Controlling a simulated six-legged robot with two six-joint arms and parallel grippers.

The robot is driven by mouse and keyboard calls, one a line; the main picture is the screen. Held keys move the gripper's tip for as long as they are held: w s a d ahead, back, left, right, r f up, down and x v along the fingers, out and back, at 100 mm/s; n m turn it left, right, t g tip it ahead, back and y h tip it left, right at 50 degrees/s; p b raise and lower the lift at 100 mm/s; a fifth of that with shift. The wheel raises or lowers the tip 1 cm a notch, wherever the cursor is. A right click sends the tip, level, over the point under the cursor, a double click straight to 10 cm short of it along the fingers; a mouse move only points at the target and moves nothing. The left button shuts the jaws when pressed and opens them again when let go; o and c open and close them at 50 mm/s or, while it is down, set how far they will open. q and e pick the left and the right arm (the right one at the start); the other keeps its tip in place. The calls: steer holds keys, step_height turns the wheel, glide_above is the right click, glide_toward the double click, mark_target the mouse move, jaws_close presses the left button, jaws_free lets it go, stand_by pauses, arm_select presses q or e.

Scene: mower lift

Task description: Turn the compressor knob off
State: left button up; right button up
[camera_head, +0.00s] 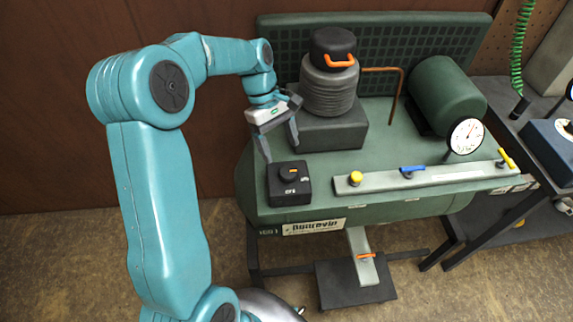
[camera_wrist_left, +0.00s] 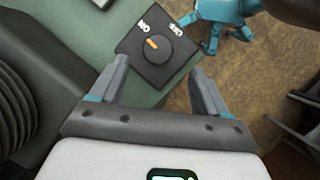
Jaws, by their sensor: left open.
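The compressor knob (camera_head: 289,173) sits on a black switch box (camera_head: 290,195) at the front left of the green compressor (camera_head: 410,150). In the left wrist view the round dark knob (camera_wrist_left: 165,51) has an orange pointer aimed toward the ON label; the OFF label is on the other side. My left gripper (camera_head: 281,151) is open and empty, just behind and above the box. In the left wrist view its fingers (camera_wrist_left: 160,68) are spread on either side of the near part of the box, apart from the knob. My right gripper is not in view.
A ribbed pump with a black cap (camera_head: 332,80) stands close to the right of my left gripper. A grey bar with yellow and blue valves (camera_head: 430,175), a dial gauge (camera_head: 465,136) and a green motor (camera_head: 445,95) lie further right. Space left of the box is clear.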

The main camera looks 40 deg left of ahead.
mark_target(288, 171)
arm_select(q)
steer(key=x, duration=0.6)
steer(key=shift+d+f, duration=0.15)
steer(key=shift+f, duration=0.25)
steer(key=shift+w+f, duration=0.15)
steer(key=shift+f, duration=0.1)
steer(key=c, duration=1)
